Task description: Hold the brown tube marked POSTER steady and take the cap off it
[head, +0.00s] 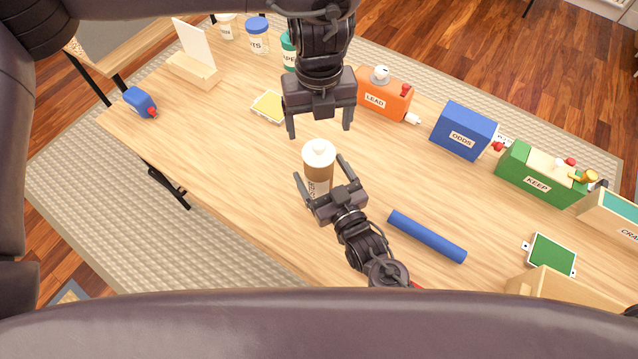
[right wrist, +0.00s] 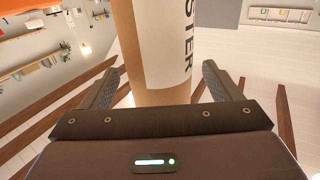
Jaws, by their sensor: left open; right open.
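The brown tube (head: 318,173) stands upright on the table with a white cap (head: 319,152) on its top end. In the right wrist view the tube (right wrist: 150,40) shows close up, with a white label partly reading "STER". My left gripper (head: 319,132) points down from above, open and empty, its fingers apart over the cap area. My right gripper (head: 319,167) reaches from the near side, open, with one finger on each side of the tube's body. The tube's lower part is partly hidden behind the right gripper.
A blue rod (head: 427,236) lies right of my right arm. An orange LEAD box (head: 384,97), a blue ODDS box (head: 463,130) and a green KEEP box (head: 541,174) line the far side. A yellow pad (head: 270,106) lies at left. The table's left part is mostly clear.

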